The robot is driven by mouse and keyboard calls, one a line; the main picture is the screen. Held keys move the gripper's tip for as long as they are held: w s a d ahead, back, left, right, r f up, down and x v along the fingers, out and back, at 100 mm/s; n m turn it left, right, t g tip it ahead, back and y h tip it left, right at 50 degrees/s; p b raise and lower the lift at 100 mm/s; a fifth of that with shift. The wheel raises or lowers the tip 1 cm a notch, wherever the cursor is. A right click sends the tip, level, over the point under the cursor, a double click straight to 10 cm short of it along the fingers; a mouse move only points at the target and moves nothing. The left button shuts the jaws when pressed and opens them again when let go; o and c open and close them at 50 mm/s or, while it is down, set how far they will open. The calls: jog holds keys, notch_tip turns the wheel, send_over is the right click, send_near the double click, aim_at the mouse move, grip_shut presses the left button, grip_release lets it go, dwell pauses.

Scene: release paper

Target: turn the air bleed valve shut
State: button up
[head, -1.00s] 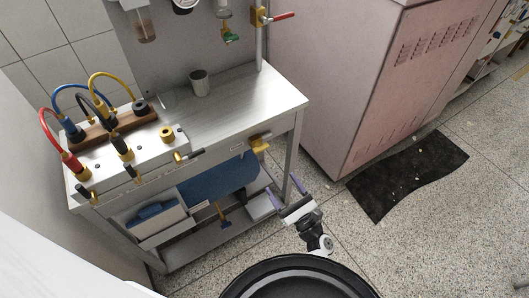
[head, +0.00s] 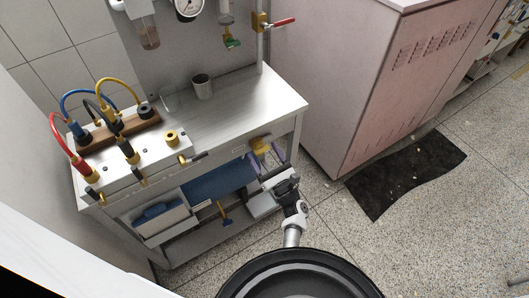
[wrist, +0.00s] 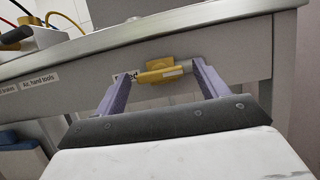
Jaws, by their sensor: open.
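The air bleed valve (head: 259,142) is a small yellow valve on the front rail of the metal bench, near its right end. In the wrist view the yellow valve (wrist: 160,72) shows a bar handle lying roughly along the rail, with a partly hidden label ending in "ed" beside it. My gripper (head: 259,160) is in front of the rail. In the wrist view my gripper (wrist: 158,78) is open, with one purple finger on each side of the valve. I cannot tell whether the fingers touch it.
Other valves are close by: one with a dark handle (head: 193,158) further left on the bench front, a red-handled one (head: 276,22) above.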

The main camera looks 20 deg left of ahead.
jog(key=shift+w+a, duration=0.1)
jog(key=shift+a, duration=0.05)
jog(key=shift+c, duration=0.2)
jog(key=c, duration=0.9)
jog(key=shift+c, duration=0.2)
